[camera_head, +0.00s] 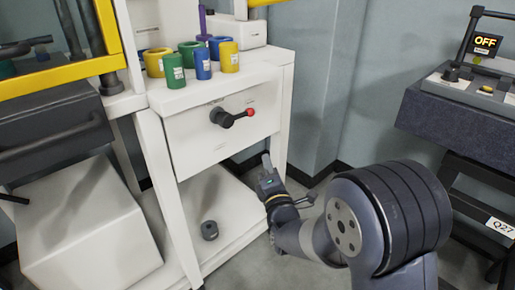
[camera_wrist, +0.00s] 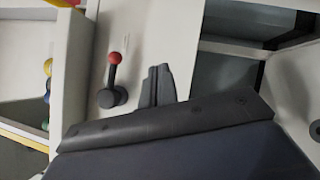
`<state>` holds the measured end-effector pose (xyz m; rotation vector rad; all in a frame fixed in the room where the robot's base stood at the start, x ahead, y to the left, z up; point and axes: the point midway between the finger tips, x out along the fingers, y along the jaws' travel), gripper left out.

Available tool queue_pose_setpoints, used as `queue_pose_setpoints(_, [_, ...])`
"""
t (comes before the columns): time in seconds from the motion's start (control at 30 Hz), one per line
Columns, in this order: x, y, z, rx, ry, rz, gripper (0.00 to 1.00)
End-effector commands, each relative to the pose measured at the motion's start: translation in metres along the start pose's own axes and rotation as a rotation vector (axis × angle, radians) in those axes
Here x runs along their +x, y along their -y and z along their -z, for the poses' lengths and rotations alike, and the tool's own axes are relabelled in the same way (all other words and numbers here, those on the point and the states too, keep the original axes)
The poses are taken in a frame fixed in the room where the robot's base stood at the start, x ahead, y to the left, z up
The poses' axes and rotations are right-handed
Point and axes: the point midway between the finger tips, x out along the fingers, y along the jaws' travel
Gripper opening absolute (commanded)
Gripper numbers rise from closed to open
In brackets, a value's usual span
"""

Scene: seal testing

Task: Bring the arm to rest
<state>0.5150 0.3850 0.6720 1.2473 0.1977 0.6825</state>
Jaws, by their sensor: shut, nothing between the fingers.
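My arm reaches in from the lower right in the head view, and my gripper (camera_head: 267,160) is in front of the white cabinet (camera_head: 205,148), below and right of its lever. In the wrist view my gripper (camera_wrist: 158,84) shows as two dark fingers close together, shut and empty. The black lever with a red knob (camera_head: 233,117) sticks out sideways to the right from the cabinet's front panel. It also shows in the wrist view (camera_wrist: 113,82), left of my fingers and apart from them.
Green, blue and yellow cylinders (camera_head: 203,63) stand on the cabinet top. A white box (camera_head: 88,230) is at lower left. A dark bench (camera_head: 455,113) with an "OFF" display (camera_head: 486,43) stands at right.

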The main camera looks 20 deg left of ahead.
Motion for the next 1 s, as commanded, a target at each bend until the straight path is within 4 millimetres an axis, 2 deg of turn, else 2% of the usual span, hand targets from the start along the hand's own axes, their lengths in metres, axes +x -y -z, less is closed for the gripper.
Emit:
queue_pose_setpoints(0.2, [-0.014, 0.009, -0.004, 0.001, -0.001, 0.001, 0.00])
queue_pose_setpoints(0.63, [-0.013, 0.008, -0.004, 0.001, -0.001, -0.001, 0.00])
queue_pose_setpoints(0.77, [-0.003, 0.002, 0.000, 0.001, 0.000, -0.004, 0.00])
queue_pose_setpoints(1.0, [0.031, -0.019, 0.012, 0.001, -0.001, -0.005, 0.00])
